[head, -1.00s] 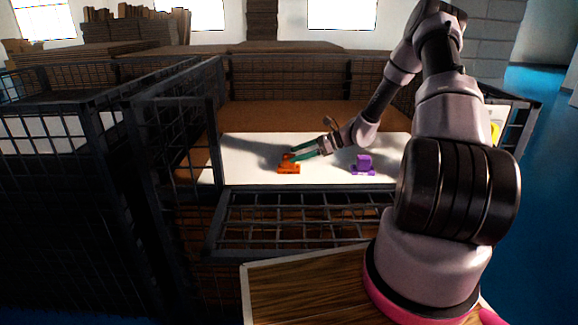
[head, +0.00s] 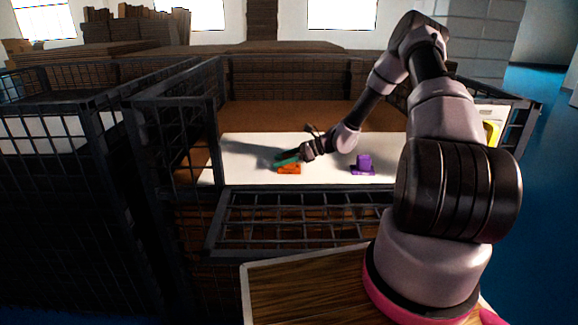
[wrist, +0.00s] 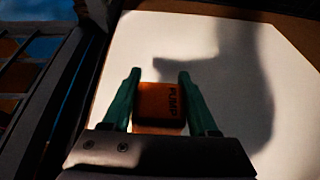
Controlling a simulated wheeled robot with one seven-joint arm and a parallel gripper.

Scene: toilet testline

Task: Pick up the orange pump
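The orange pump (head: 289,170) lies on the white surface (head: 240,150) inside the wire cage, in the head view. In the wrist view the orange pump (wrist: 160,102), with dark lettering reading PUMP, sits between the two green fingers of my gripper (wrist: 158,85). The fingers are apart, one on each side of the pump's upper block. A thin gap seems to show on the left; contact on the right is hard to tell. In the head view my gripper (head: 288,160) is over the pump and partly hides its top.
A purple part (head: 363,166) stands on the white surface to the right of the pump. The cage's front wire panel (head: 290,218) lies below the white surface, and cage walls rise at the left (head: 170,140). The white surface behind the pump is clear.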

